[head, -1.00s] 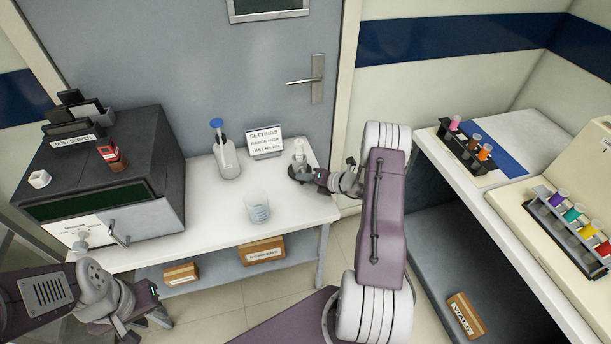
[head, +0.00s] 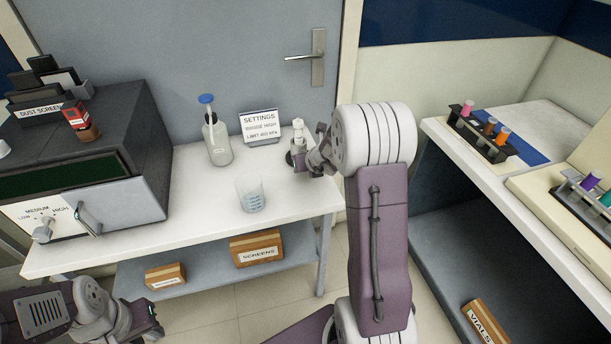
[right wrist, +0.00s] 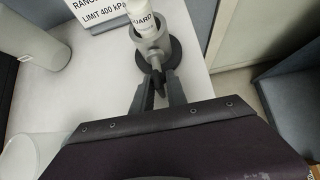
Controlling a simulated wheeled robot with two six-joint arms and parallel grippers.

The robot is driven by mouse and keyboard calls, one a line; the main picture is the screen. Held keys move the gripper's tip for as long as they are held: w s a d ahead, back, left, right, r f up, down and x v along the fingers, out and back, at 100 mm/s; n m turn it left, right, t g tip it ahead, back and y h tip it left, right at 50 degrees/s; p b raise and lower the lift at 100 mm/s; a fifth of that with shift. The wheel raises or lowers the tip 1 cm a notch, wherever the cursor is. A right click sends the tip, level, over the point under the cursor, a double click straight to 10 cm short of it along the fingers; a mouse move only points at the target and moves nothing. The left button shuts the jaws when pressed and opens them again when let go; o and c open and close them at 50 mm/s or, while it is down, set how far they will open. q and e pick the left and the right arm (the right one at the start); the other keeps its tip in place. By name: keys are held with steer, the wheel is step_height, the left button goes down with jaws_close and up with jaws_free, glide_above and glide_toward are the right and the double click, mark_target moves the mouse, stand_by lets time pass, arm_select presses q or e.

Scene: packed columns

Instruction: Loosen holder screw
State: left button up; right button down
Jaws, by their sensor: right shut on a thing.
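The holder (head: 297,158) is a small grey stand on the white table, with a white guard column (head: 298,132) upright in it. In the right wrist view the holder (right wrist: 153,50) is a grey ring on a dark round base, around the white column (right wrist: 141,18) marked "GUARD". The holder screw (right wrist: 158,78) sticks out of its near side, towards me. My right gripper (right wrist: 159,92) has its fingers on both sides of the screw, shut on it. In the head view this gripper (head: 312,162) is partly hidden by its arm. My left gripper (head: 152,326) is low at the left, its fingertips unclear.
A blue-capped bottle (head: 216,142), a beaker (head: 250,194) and a settings sign (head: 260,127) stand on the table (head: 190,230). A dark box with a dial (head: 45,226) is at left. Vial racks (head: 480,138) are on the right bench. The table's front middle is clear.

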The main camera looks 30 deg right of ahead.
arm_select(q)
steer(key=shift+f+b, duration=0.7)
steer(key=shift+f, duration=0.4)
arm_select(e)
steer(key=shift+f, duration=0.1)
steer(key=shift+h, duration=0.3)
steer(key=c, duration=1.4)
jaws_free()
